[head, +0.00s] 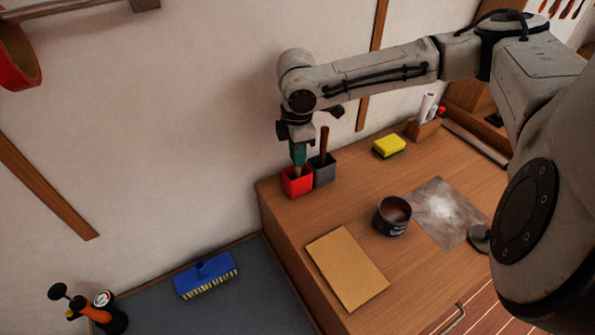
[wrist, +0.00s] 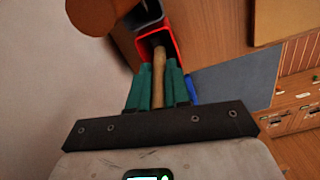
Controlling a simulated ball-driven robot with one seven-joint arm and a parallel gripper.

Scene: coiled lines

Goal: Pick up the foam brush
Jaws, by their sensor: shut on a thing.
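My gripper (head: 298,160) points down over the red cup (head: 297,183) at the desk's back left corner. Its green fingers, also in the wrist view (wrist: 158,82), are shut on a light wooden handle, taken as the foam brush (wrist: 159,66). The handle runs down into the red cup (wrist: 172,46). Its lower end is hidden inside the cup, so I cannot see a foam head. A little of the handle shows below the fingers in the head view (head: 297,171).
A grey cup (head: 323,172) with a dark brown handle (head: 324,141) stands right beside the red cup. A yellow sponge (head: 389,146), a dark tin (head: 393,216) and a brown board (head: 347,268) lie farther right. The wall is close behind. A blue brush (head: 206,275) lies lower left.

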